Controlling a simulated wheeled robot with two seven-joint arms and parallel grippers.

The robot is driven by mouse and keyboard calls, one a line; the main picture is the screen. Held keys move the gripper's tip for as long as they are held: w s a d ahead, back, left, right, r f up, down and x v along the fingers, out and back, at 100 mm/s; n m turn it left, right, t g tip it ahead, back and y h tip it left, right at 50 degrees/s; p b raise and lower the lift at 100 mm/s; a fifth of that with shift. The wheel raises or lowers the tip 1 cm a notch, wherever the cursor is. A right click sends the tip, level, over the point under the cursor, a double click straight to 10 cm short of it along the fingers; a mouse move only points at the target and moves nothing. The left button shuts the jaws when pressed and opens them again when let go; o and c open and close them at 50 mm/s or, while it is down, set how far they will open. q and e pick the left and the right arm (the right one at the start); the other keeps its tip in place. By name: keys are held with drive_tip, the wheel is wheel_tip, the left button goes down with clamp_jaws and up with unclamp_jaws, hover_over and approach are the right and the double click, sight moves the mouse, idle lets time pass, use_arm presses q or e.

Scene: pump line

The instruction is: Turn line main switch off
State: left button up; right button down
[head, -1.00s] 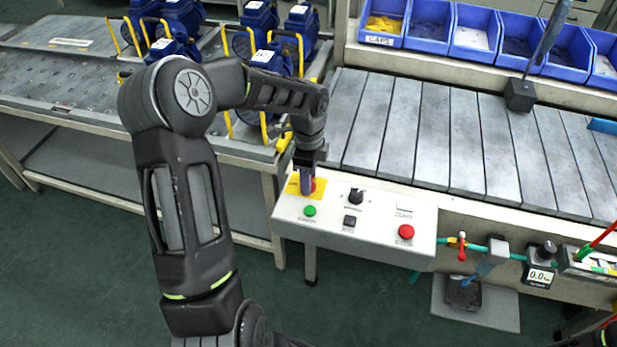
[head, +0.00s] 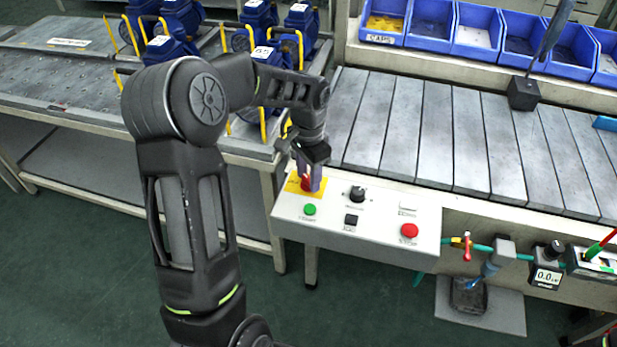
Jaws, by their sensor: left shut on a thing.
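The control panel (head: 375,228) is a white box at the front edge of the slatted line. A red rotary switch (head: 306,183) on a yellow plate (head: 320,188) sits at its upper left; I take it as the line main switch. My left gripper (head: 312,180) reaches down onto it and is shut on its red handle. The fingers hide part of the handle, so its exact angle is hard to read.
The panel also has a green button (head: 310,210), a black knob (head: 357,194), a black button (head: 351,219) and a red button (head: 409,230). Blue pumps (head: 180,25) stand on the left table. Blue bins (head: 476,28) line the back. A red-handled valve (head: 467,248) sits right of the panel.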

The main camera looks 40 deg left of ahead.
sight(308, 179)
use_arm(q)
drive_tip(key=n+b, duration=0.1)
drive_tip(key=n, duration=0.3)
drive_tip(key=shift+n, duration=2)
drive_tip(key=o, duration=1.4)
drive_tip(key=shift+r, duration=0.15)
wheel_tip(308, 179, up, 8)
drive_tip(key=shift+f, duration=0.2)
